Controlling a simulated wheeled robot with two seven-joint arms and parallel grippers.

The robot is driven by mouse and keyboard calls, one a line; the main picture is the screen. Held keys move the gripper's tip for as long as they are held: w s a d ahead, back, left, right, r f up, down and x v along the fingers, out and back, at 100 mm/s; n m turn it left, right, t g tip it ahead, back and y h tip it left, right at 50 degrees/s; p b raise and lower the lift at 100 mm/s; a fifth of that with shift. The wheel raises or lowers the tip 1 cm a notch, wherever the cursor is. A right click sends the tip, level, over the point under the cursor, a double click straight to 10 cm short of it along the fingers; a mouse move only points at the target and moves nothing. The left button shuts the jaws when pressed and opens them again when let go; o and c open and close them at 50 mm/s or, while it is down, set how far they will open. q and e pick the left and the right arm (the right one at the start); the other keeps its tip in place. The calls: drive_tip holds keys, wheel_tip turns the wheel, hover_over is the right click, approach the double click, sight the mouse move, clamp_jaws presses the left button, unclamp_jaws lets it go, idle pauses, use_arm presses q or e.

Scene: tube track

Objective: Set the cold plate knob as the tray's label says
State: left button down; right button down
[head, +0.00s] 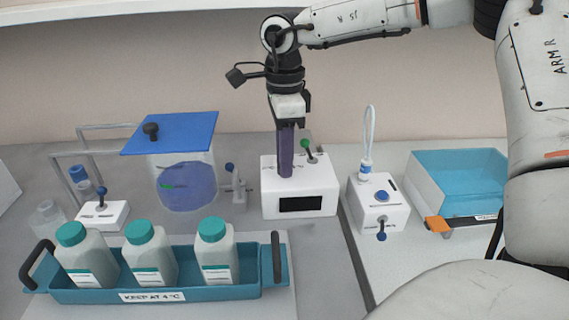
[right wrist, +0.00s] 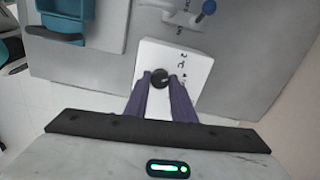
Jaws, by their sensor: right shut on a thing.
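The teal tray (head: 205,292) stands at the front left with a label (head: 152,297) reading "KEEP AT 4 °C". Several white bottles with teal caps stand in it. A white control box (head: 270,205) with a dark, blank-looking display (head: 301,204) stands right of the tray. My right gripper (head: 285,170) points down onto the box's top. In the right wrist view, its purple fingers (right wrist: 160,82) are shut on a round black knob (right wrist: 160,77), one finger on each side. Small dark marks are printed on the box beside the knob. In the head view the fingers hide the knob. My left gripper is out of view.
A blue-lidded container (head: 170,134) is at back left. A white device with a blue button (head: 380,215) and a blue bin (head: 455,172) are to the right. A small blue-knobbed box (head: 103,215) is at left.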

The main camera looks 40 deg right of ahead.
drive_tip(key=m+b, duration=0.3)
drive_tip(key=m, duration=0.2)
drive_tip(key=shift+m, duration=0.4)
idle(0.4)
drive_tip(key=c, duration=1.5)
unclamp_jaws()
wheel_tip(320, 180, up, 10)
drive_tip(key=shift+r+p, duration=0.2)
drive_tip(key=shift+p, duration=0.15)
drive_tip(key=shift+s+f, duration=0.1)
